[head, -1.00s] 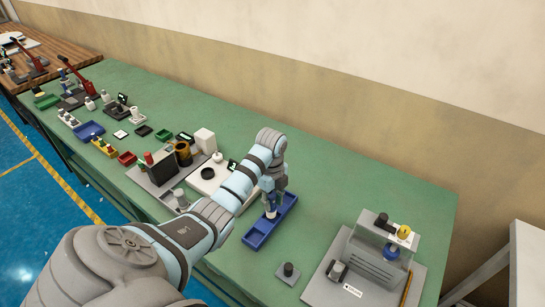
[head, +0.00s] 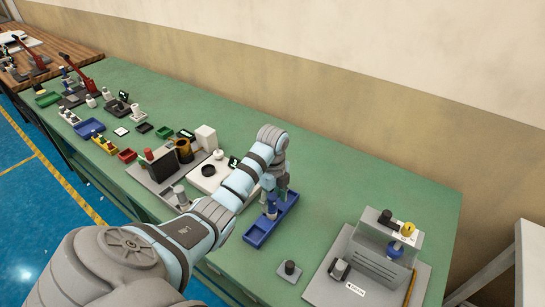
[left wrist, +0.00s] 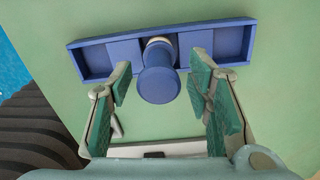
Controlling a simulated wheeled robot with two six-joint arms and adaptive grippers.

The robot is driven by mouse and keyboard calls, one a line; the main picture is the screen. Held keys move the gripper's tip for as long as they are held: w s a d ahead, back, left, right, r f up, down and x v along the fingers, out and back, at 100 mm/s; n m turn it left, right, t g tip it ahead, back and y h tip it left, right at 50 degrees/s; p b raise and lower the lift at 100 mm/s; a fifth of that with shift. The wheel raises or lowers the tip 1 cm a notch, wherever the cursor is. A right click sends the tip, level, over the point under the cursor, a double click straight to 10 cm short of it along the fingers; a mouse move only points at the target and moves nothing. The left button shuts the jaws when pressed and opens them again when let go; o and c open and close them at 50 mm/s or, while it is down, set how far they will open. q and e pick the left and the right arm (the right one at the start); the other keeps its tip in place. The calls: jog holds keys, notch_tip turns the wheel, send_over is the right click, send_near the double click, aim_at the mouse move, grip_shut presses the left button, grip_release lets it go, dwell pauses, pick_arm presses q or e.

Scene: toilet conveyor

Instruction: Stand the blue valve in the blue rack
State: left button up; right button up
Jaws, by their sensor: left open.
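The blue rack (head: 259,233) is a long shallow tray on the green table, with its compartments showing in the left wrist view (left wrist: 97,60). The blue valve (head: 271,208) stands in the rack's middle part. In the left wrist view, the valve (left wrist: 158,82) shows its round blue top and a pale band where it meets the rack. My left gripper (head: 277,192) is over the rack. Its green-padded fingers (left wrist: 160,78) are spread on both sides of the valve, with visible gaps. My right gripper is not in view.
A grey fixture (head: 382,255) with a yellow knob stands at the right, with a small dark block (head: 289,270) to its left. A white tray (head: 205,183) and a grey station (head: 162,182) are left of the rack. The table behind the rack is clear.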

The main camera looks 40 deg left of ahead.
pick_arm(q)
notch_tip(320, 180, up, 7)
jog(key=shift+f+p, duration=0.15)
jog(key=shift+p, duration=0.9)
jog(key=shift+f, duration=0.15)
